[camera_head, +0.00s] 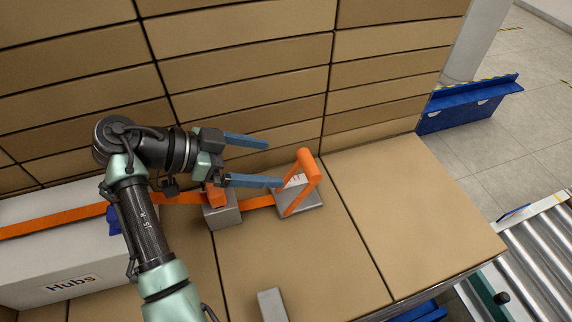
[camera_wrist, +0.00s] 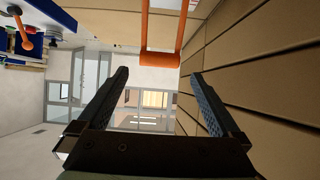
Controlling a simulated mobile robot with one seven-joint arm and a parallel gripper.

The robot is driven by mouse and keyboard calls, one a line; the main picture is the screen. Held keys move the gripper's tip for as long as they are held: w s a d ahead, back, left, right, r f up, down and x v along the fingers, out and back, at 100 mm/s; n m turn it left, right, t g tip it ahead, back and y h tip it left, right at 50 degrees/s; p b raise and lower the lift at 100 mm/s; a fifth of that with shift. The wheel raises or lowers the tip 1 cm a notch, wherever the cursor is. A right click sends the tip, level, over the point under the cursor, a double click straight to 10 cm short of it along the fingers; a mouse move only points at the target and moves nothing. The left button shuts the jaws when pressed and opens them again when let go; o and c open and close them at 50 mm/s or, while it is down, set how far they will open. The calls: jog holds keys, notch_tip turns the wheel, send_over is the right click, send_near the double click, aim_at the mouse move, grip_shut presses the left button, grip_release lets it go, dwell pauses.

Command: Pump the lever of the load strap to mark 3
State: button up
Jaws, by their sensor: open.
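The load strap's lever (camera_head: 309,168) is an orange frame with a round crossbar, standing raised and tilted on a grey base (camera_head: 305,204) on the cartons. A small white scale with marks shows on the base behind the lever; its reading is too small to tell. The orange strap (camera_head: 258,202) runs left from the base past a grey block (camera_head: 222,212). My gripper (camera_head: 273,164) is open, its two blue fingers pointing right toward the lever, just left of it. In the wrist view, the lever's orange crossbar (camera_wrist: 160,59) lies ahead of the open fingers (camera_wrist: 160,84), apart from them.
Stacked brown cartons (camera_head: 245,75) form a wall behind the lever. A white box labelled "Hubs" (camera_head: 70,255) lies under the strap at left. A small grey block (camera_head: 271,305) sits in front. The carton top right of the lever (camera_head: 410,205) is clear. A roller conveyor (camera_head: 535,260) stands at right.

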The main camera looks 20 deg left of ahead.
aim_at(301, 158)
jog(key=v, duration=0.5)
jog(key=shift+c, duration=0.2)
